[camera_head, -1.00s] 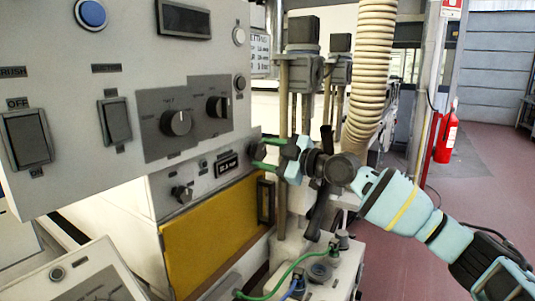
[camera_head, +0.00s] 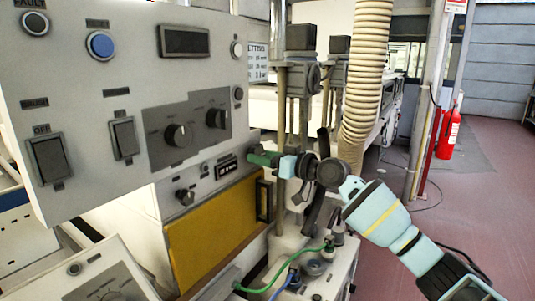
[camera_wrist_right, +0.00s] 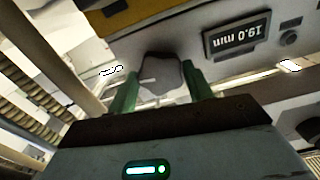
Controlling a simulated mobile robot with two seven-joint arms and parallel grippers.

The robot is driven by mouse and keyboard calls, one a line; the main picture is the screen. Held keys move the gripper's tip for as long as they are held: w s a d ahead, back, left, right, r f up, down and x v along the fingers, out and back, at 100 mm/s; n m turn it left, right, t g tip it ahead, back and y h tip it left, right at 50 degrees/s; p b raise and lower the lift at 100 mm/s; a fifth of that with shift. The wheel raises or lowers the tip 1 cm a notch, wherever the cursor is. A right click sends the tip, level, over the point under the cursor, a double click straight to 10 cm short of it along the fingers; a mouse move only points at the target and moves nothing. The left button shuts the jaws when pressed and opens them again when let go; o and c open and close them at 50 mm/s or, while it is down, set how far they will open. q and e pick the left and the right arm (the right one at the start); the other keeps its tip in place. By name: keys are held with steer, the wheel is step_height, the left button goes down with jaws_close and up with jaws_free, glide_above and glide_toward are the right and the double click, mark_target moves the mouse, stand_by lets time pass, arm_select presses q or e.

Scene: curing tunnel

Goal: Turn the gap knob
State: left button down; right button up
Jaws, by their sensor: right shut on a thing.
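The gap knob, a dark grey knob, shows in the right wrist view (camera_wrist_right: 162,75) between the two green fingers of my right gripper (camera_wrist_right: 160,92). The fingers are shut on it, one on each side. In the head view my right gripper (camera_head: 258,158) is at the right end of the small grey panel, and its fingers hide the knob there. A small display (camera_head: 226,168) sits left of the gripper; in the right wrist view the display (camera_wrist_right: 252,35) appears upside down and reads 19.0 mm. My left gripper is not in view.
A larger control panel (camera_head: 90,80) with switches and knobs juts out at the left. A yellow panel (camera_head: 212,230) lies below the small one. A ribbed hose (camera_head: 366,80) and posts stand behind my right arm. Green and blue cables lie below.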

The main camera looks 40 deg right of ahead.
steer(key=m, duration=0.1)
steer(key=m+p, duration=0.1)
steer(key=shift+s+r+m, duration=0.1)
steer(key=shift+r+m, duration=0.25)
steer(key=shift+m, duration=0.05)
steer(key=m+p, duration=0.1)
steer(key=m, duration=0.1)
steer(key=shift+m, duration=0.4)
steer(key=m+p, duration=0.1)
steer(key=m, duration=0.2)
steer(key=shift+m, duration=0.3)
steer(key=m, duration=0.4)
steer(key=shift+f+m, duration=0.15)
steer(key=shift+m, duration=0.15)
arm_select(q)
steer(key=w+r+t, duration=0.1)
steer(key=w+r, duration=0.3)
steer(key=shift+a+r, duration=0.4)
arm_select(e)
steer(key=m, duration=0.4)
steer(key=shift+m, duration=0.4)
steer(key=shift+m, duration=0.3)
steer(key=o, duration=1)
